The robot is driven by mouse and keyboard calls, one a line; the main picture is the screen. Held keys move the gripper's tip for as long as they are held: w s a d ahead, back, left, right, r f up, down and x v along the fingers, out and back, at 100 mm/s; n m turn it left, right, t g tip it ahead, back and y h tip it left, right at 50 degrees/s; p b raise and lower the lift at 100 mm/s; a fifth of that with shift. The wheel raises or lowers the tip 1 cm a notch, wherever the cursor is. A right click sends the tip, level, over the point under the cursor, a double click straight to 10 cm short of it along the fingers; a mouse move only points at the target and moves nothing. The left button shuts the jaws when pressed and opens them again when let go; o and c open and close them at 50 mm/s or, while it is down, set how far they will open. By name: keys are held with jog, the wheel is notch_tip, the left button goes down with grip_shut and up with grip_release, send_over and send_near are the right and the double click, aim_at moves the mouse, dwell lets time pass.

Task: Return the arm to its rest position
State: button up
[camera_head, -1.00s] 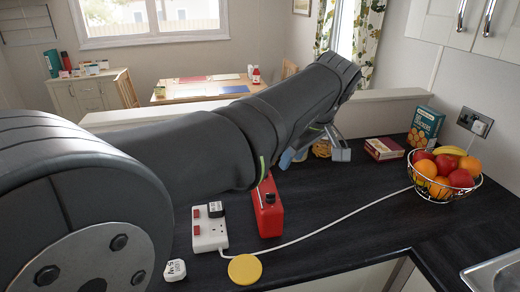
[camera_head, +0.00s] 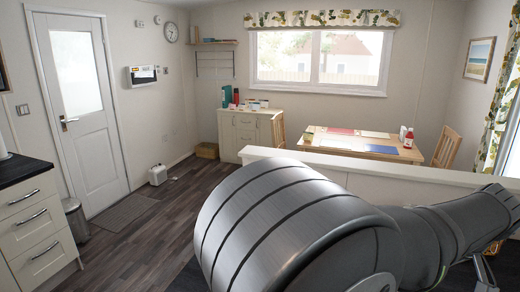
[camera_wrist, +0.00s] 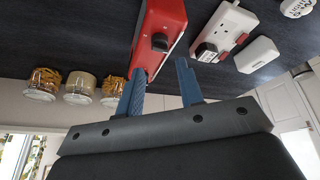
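The red box-shaped radio (camera_wrist: 168,18) shows in the wrist view at the top centre, on the dark worktop. Its black round knob (camera_wrist: 160,43) sits on the face towards me; its marking is too small to read. My gripper (camera_wrist: 161,66) is open, with two blue fingers apart and nothing between them. The knob is just beyond the gap between the fingertips; the left fingertip overlaps the radio's lower end in the picture, and I cannot tell whether it touches. The radio is out of the head view.
In the wrist view, a white power strip (camera_wrist: 232,18) with a black plug (camera_wrist: 206,52) lies right of the radio, near a white adapter (camera_wrist: 257,55). Several jars (camera_wrist: 80,88) stand left. The head view shows a dining table (camera_head: 335,139), a door (camera_head: 80,115) and a low partition (camera_head: 380,178).

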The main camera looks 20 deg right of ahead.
jog(key=x, duration=0.8)
